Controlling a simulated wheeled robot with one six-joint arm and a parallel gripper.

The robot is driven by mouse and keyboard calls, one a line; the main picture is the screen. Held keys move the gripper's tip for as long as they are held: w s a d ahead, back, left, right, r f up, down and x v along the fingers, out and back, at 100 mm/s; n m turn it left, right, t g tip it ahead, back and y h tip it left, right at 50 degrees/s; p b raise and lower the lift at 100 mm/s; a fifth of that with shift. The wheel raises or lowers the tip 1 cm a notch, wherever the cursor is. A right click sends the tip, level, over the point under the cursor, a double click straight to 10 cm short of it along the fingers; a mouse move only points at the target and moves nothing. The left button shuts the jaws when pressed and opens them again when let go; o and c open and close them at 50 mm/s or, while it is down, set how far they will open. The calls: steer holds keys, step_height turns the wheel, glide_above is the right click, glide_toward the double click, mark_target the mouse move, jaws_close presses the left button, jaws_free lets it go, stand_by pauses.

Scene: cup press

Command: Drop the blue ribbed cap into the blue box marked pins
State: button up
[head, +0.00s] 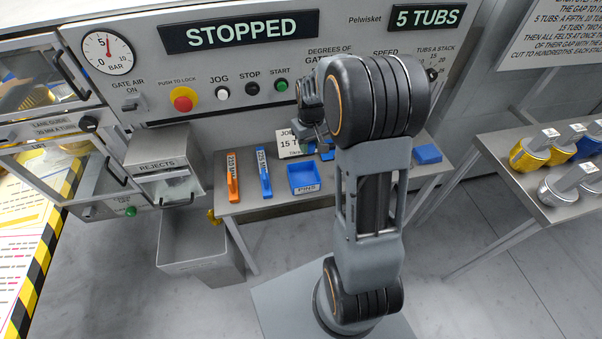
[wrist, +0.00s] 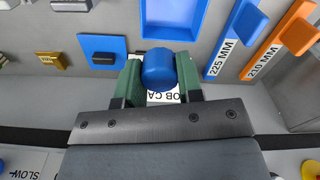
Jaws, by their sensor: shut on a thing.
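In the wrist view, a round blue cap (wrist: 158,67) sits between the two green fingers of my gripper (wrist: 159,78), which is shut on it. Its ribs are too small to make out. The blue box (wrist: 172,34) lies just beyond the fingertips, cut off by the top edge of the picture; its visible floor is empty. In the head view, the box (head: 303,178) stands open on the small table, with a white label on its front too small to read. My gripper is mostly hidden behind my arm there, and the cap cannot be told apart.
An orange gauge (head: 232,178) and a blue gauge (head: 264,172) lie left of the box on the grey table (head: 240,203). A white job card (head: 290,144) stands behind it. A blue block (head: 427,154) is at the table's right end. The press panel rises behind.

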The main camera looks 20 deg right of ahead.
step_height(320, 180, down, 6)
steer(key=b, duration=0.4)
steer(key=shift+a+r, duration=0.1)
steer(key=o, duration=1)
steer(key=shift+r, duration=0.1)
step_height(320, 180, up, 14)
steer(key=shift+f, duration=0.15)
stand_by(0.4)
